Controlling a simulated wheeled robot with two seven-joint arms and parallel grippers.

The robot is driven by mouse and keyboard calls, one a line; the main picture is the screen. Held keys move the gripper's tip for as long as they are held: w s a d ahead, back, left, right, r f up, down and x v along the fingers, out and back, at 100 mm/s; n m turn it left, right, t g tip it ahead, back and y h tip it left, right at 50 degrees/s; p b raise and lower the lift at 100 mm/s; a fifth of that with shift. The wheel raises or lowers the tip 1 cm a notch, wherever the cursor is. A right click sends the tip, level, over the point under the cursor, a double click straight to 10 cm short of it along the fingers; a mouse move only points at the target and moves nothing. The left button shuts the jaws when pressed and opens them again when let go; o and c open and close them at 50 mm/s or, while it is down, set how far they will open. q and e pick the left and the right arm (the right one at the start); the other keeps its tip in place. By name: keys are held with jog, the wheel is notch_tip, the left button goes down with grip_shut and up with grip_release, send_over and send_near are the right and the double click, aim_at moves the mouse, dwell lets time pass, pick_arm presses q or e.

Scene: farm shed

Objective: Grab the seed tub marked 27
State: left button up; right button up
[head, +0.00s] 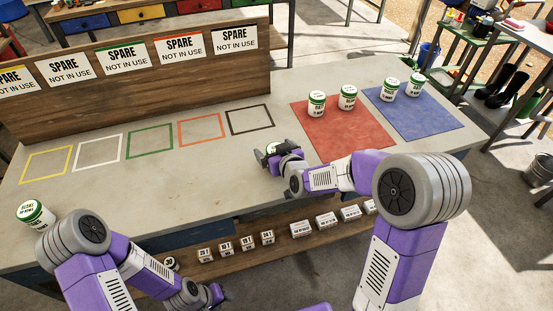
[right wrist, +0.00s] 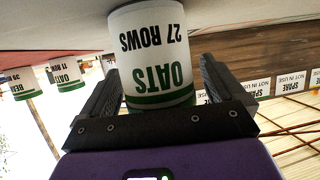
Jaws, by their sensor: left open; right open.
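The seed tub marked 27 (right wrist: 158,60), white with green bands and reading "OATS 27 ROWS", shows upside down in the right wrist view. In the head view its top (head: 272,148) is mostly hidden behind my right gripper (head: 274,159). My right gripper (right wrist: 160,78) is open, with one finger on each side of the tub. I cannot tell whether the fingers touch it. My left gripper (head: 211,294) is open and empty low in the head view, in front of the bench, far from this tub.
Two tubs (head: 316,103) (head: 347,97) stand on the red mat (head: 345,133) and two (head: 390,90) (head: 416,85) on the blue mat (head: 425,118). Another tub (head: 37,215) stands at the bench's left. Outlined squares (head: 150,142) are empty. A shelf below (head: 285,245) holds small boxes.

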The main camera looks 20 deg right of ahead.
jog(key=c, duration=1.1)
